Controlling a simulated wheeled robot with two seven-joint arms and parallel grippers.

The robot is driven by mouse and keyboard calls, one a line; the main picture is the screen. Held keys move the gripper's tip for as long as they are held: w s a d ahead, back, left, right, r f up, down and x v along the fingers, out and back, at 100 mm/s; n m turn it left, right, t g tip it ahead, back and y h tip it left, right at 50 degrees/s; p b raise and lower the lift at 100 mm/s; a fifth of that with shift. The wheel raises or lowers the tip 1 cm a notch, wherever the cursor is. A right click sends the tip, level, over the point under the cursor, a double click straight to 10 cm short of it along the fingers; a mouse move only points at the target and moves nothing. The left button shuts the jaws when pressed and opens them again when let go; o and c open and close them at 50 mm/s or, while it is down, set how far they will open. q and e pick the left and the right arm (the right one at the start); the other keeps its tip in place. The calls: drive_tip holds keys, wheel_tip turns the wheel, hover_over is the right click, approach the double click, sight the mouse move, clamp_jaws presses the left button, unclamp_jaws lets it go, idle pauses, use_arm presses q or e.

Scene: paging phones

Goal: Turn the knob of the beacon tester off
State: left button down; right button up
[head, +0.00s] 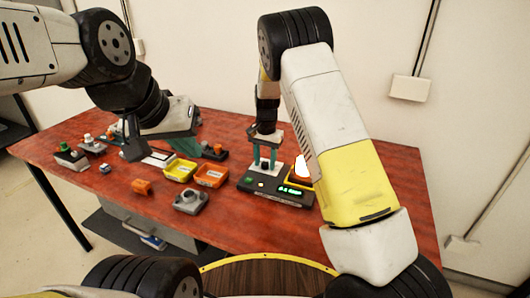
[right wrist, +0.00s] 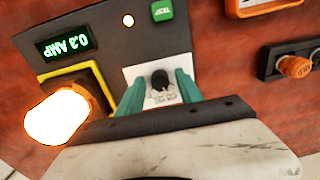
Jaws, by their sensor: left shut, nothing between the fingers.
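The beacon tester (head: 275,191) is a dark box on the right part of the table, with a lit green display. In the right wrist view its display (right wrist: 63,44) reads 0.3 AMP upside down. Its black knob (right wrist: 160,79) sits on a white plate, its pointer toward the plate's printed marks. A beacon (right wrist: 57,117) glows bright white and orange in a yellow-edged square. My right gripper (head: 265,163) is over the tester; its teal fingers (right wrist: 159,90) are open on both sides of the knob, with gaps visible. My left gripper (head: 187,147) is shut and empty above the table's left part.
A grey device (head: 190,200) and an orange part (head: 142,187) lie nearer the front. Several small devices stand at the left. The front right of the red table (head: 405,190) is clear.

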sight(266, 163)
clamp_jaws()
drive_tip(key=shift+n, duration=0.3)
drive_tip(key=shift+d+n, duration=0.1)
drive_tip(key=shift+n, duration=2.6)
drive_tip(key=shift+o, duration=1.1)
unclamp_jaws()
drive_tip(key=shift+r, duration=3.95)
